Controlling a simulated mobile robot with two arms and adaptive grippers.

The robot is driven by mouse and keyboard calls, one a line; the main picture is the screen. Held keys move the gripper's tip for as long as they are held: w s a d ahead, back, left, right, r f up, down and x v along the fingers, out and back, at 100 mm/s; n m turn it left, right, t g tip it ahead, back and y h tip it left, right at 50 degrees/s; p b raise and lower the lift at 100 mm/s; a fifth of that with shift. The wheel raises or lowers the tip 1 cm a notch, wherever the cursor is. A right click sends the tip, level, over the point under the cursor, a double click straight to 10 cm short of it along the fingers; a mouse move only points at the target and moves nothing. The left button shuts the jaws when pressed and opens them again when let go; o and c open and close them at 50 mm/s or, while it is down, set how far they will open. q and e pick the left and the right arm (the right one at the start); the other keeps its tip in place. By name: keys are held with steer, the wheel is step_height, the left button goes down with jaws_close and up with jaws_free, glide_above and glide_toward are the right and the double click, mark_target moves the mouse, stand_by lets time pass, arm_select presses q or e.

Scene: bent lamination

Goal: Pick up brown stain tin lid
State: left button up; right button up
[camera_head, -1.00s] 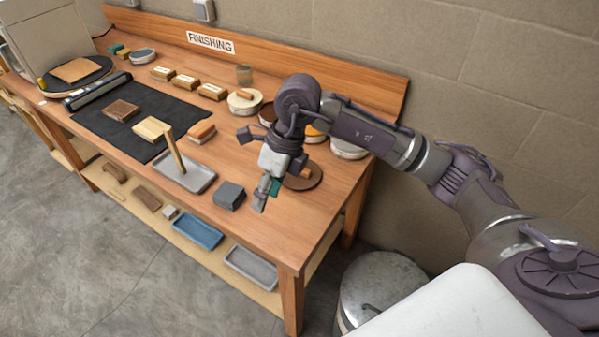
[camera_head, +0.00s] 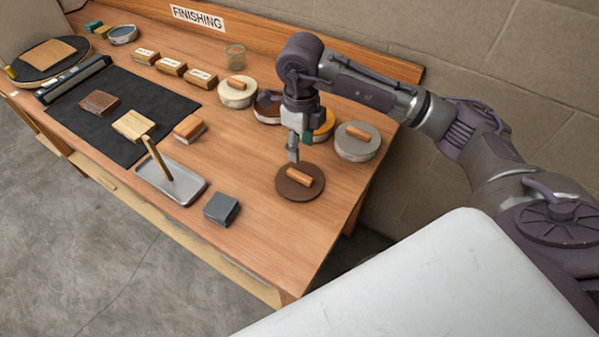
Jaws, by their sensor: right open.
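A brown round lid (camera_head: 291,191) with an orange-brown wooden handle (camera_head: 299,177) lies flat on the bench near its right front. A tin with dark brown contents (camera_head: 268,106) stands behind it, partly hidden by my right gripper. My right gripper (camera_head: 293,155) is open and points down just behind the lid, its fingertips near the lid's far edge. I cannot tell whether it touches the lid. My left gripper is out of view.
Beside the brown tin stand a cream tin (camera_head: 238,97), an orange tin (camera_head: 324,129) and a grey tin (camera_head: 358,146). A grey block (camera_head: 221,209) and a metal tray (camera_head: 184,190) with a wooden stick stand left. Bare bench (camera_head: 262,235) lies in front of the lid.

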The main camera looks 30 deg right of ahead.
glide_above(300, 174)
step_height(300, 174, down, 4)
steer(key=shift+s+f+p, duration=0.1)
steer(key=shift+p, duration=0.3)
steer(key=shift+d+f, duration=0.1)
steer(key=shift+f, duration=0.15)
steer(key=f+p, duration=0.2)
steer(key=shift+a+f, duration=0.2)
steer(key=shift+f, duration=0.1)
step_height(300, 174, down, 2)
steer(key=shift+f+p, duration=0.1)
steer(key=shift+p, duration=0.3)
steer(key=shift+f, duration=0.25)
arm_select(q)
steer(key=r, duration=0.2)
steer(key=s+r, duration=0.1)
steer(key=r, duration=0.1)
arm_select(e)
jaws_close()
